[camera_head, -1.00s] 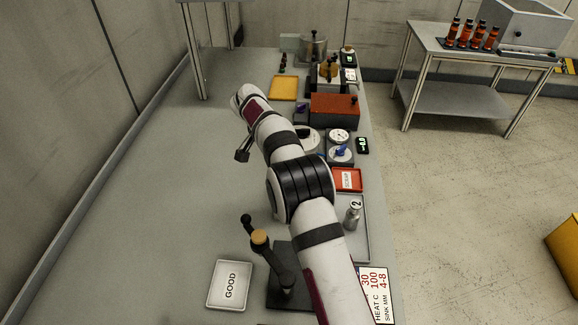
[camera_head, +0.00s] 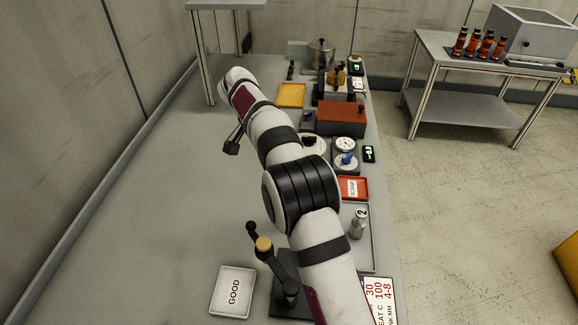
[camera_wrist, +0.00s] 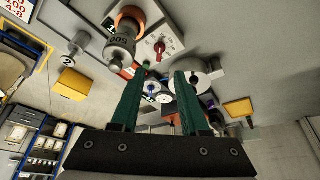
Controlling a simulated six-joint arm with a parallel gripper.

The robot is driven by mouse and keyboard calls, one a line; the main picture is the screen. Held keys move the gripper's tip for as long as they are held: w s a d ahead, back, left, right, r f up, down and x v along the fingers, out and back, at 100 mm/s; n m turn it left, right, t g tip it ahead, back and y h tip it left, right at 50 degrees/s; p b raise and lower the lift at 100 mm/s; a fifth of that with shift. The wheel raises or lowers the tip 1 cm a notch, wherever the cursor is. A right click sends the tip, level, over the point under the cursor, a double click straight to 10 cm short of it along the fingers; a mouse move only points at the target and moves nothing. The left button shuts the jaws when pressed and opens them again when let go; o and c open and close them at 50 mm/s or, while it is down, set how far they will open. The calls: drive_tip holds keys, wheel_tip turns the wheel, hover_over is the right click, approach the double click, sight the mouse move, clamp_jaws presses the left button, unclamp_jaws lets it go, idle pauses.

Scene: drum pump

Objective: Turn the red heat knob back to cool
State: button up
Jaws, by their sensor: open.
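A red knob (camera_wrist: 159,47) sits on a pale box (camera_wrist: 158,38) in the upper middle of the wrist view. A round opening with an orange glow (camera_wrist: 131,17) is beside it on the left. I do not make out the red knob in the head view. My gripper (camera_wrist: 160,74) shows as two green fingers, spread apart with nothing held between them. In the picture, the fingertips lie below the red knob, apart from it. In the head view the fingers are not clearly visible.
A metal cylinder marked 500 (camera_wrist: 120,44) stands left of the red knob in the wrist view. In the head view, a blue knob (camera_head: 346,158), a scrap tray (camera_head: 353,196), a good tray (camera_head: 233,291) and a black lever stand (camera_head: 287,277) surround my arm.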

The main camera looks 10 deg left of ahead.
drive_tip(key=x, duration=1.3)
drive_tip(key=shift+w+d+f, duration=0.1)
drive_tip(key=shift+f, duration=0.05)
clamp_jaws()
